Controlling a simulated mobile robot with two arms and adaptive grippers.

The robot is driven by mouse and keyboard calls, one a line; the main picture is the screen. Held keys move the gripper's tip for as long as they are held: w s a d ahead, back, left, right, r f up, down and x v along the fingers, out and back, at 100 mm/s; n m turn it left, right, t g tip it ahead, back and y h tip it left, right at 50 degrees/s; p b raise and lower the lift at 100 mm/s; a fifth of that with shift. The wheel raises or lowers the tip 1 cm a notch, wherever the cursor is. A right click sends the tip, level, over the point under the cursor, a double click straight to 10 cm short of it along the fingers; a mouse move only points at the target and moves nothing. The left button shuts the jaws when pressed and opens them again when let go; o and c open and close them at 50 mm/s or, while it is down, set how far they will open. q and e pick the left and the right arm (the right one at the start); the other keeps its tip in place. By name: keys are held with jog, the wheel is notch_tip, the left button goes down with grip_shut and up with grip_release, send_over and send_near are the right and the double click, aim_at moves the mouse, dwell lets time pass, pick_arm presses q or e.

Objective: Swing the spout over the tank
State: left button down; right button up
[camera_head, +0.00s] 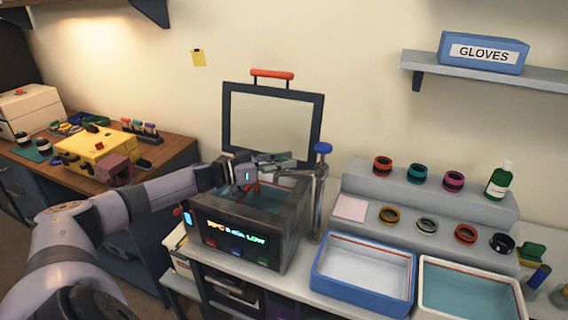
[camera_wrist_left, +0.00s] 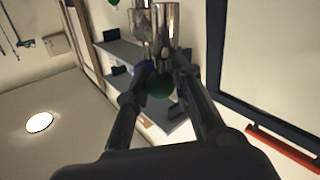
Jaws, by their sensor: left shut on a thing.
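The tank (camera_head: 293,230) is a dark open box with bluish water inside and a lit front display. The faucet post (camera_head: 317,205) is metal with a blue knob (camera_head: 323,148) and stands at the tank's right side. Its metal spout (camera_head: 304,169) reaches left from the post, over the tank's back right part. My left gripper (camera_head: 285,160) is shut on the spout's end above the tank, partly hiding it. In the left wrist view the fingers (camera_wrist_left: 165,78) close around the shiny spout (camera_wrist_left: 163,30), with a dark green round tip between them. My right gripper is not in view.
The tank's framed lid (camera_head: 226,120) stands open behind it, with a red handle on top. A blue-rimmed tray (camera_head: 365,303) and a white teal-bottomed tray (camera_head: 423,290) sit at the right. A stepped rack (camera_head: 385,198) holds several rings and a green bottle (camera_head: 499,182).

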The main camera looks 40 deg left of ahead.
pick_arm(q)
jog(key=c, duration=1.4)
grip_release()
jog(key=shift+f, duration=0.1)
jog(key=shift+s+a+f, duration=0.1)
jog(key=shift+s+a, duration=0.25)
jog(key=shift+s, duration=0.15)
jog(key=v, duration=1)
jog(key=shift+s, duration=0.3)
jog(key=shift+a, duration=0.15)
